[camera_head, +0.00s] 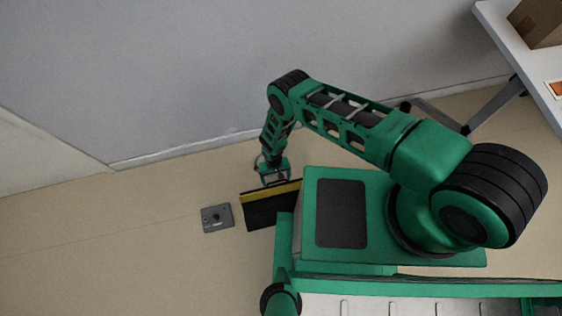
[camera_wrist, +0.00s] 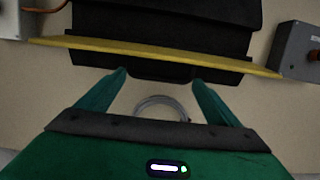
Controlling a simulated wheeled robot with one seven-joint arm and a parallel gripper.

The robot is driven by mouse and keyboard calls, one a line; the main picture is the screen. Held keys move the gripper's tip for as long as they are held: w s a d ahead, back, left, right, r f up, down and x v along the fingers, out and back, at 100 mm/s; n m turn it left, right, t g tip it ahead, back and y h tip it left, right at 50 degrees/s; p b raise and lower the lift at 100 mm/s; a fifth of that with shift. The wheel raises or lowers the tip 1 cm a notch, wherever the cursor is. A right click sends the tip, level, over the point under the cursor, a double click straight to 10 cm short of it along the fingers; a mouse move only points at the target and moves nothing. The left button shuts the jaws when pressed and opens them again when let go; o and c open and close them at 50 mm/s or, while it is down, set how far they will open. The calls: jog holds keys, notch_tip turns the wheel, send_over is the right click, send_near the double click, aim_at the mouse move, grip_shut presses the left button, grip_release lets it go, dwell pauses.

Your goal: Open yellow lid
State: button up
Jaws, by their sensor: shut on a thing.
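The yellow lid (camera_head: 270,191) shows as a narrow strip along the far edge of a black box (camera_head: 270,213), beside my base. In the wrist view the lid (camera_wrist: 150,53) is a thin yellow band, seen nearly edge-on, across the black box (camera_wrist: 165,22). A dark piece (camera_wrist: 160,73) sticks out from the band towards me. In the head view my gripper (camera_head: 272,181) is above the lid. I cannot tell how far the lid is raised.
A grey box (camera_head: 217,218) with a dark round spot stands left of the black box; it also shows in the wrist view (camera_wrist: 297,52). A pale ring (camera_wrist: 161,105) shows between my fingers. The wall (camera_head: 150,80) is behind. Floor at left is clear. A table (camera_head: 515,45) stands at right.

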jog(key=shift+s+a+r, duration=0.1)
jog(key=shift+s+a, duration=0.05)
jog(key=shift+s, duration=0.05)
jog(key=o, duration=1.2)
jog(key=shift+w+r, duration=0.1)
jog(key=r, duration=0.3)
jog(key=w+r, duration=0.1)
jog(key=r, duration=0.6)
jog(key=shift+w+a+r, duration=0.2)
jog(key=shift+w, duration=0.2)
